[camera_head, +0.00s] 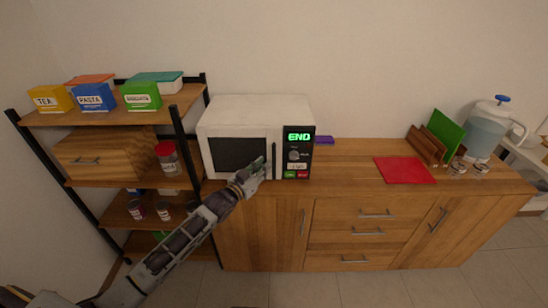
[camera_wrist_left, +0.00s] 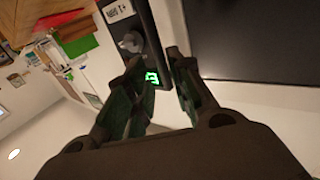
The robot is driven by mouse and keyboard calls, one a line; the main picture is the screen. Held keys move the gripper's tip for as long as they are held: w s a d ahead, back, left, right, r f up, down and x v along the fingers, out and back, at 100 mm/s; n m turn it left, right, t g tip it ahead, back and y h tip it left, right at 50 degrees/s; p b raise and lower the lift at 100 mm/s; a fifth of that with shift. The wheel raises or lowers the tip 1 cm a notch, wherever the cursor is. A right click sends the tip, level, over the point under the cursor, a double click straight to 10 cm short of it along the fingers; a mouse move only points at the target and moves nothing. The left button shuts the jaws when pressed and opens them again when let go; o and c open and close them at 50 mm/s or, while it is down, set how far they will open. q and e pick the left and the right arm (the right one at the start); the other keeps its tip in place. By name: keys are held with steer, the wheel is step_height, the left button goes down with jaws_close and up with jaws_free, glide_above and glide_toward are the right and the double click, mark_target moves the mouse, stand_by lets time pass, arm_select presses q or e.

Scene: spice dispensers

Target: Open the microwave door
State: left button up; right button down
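The white microwave (camera_head: 256,108) stands on the left end of the wooden counter. Its door has a dark window (camera_head: 237,153) and looks closed, with a dark upright handle (camera_head: 274,160) at its right edge. My left gripper (camera_head: 259,166) is in front of the door, close to the handle. In the left wrist view my left gripper (camera_wrist_left: 157,62) has its two fingers apart, with the dark door window (camera_wrist_left: 255,38) to the right and the control panel (camera_wrist_left: 136,22) to the left. I cannot tell whether the fingers touch the handle. My right gripper is not in view.
A shelf rack (camera_head: 190,150) with boxes and jars stands left of the microwave, near my left arm. A drink dispenser (camera_head: 488,130) stands far right.

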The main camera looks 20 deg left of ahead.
mark_target(273, 158)
arm_select(q)
steer(key=shift+x, duration=3.8)
jaws_close()
